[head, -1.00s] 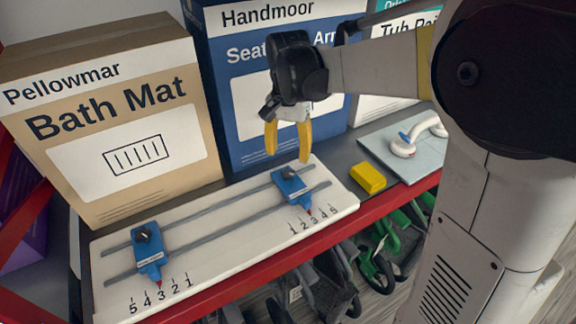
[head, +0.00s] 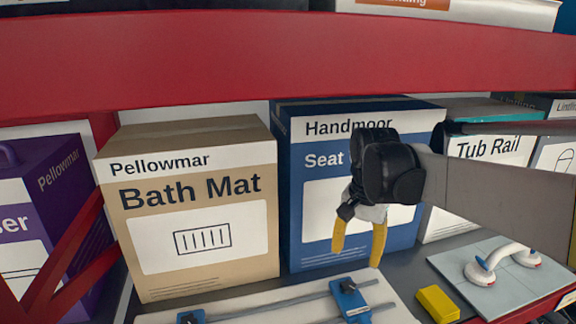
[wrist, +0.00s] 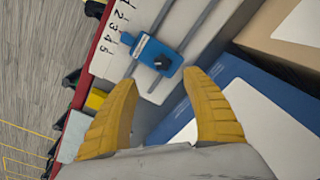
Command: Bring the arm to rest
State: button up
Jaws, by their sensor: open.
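My gripper (head: 358,245) hangs in front of the blue Handmoor box (head: 310,250), above the shelf, with its yellow fingers apart and nothing between them. In the wrist view the fingers (wrist: 160,115) are spread, and a blue slider (wrist: 158,56) on the white board (wrist: 112,62) lies beyond them, apart from them. In the head view that slider (head: 350,302) is below the gripper, on the board (head: 285,298). A second blue slider (head: 190,317) is cut off by the bottom edge.
A tan Bath Mat box (head: 200,205) and a Tub Rail box (head: 465,215) stand at the back. A yellow block (head: 438,304) and a panel with a white grab handle (head: 505,290) lie to the right. A red shelf beam (head: 250,60) crosses above.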

jog(key=s+f+n+t+b, duration=0.2)
jog(key=s+f+b, duration=0.1)
jog(key=s+f, duration=0.1)
jog(key=s+f+n+t+b, duration=0.2)
jog(key=s+f+b, duration=0.1)
jog(key=s, duration=0.3)
jog(key=s+f+n+t+b, duration=0.2)
jog(key=s+f+b, duration=0.1)
jog(key=s+f, duration=0.2)
jog(key=shift+s+f+n, duration=0.2)
jog(key=shift+f+n, duration=0.1)
jog(key=shift+s+f, duration=0.25)
jog(key=shift+f, duration=0.15)
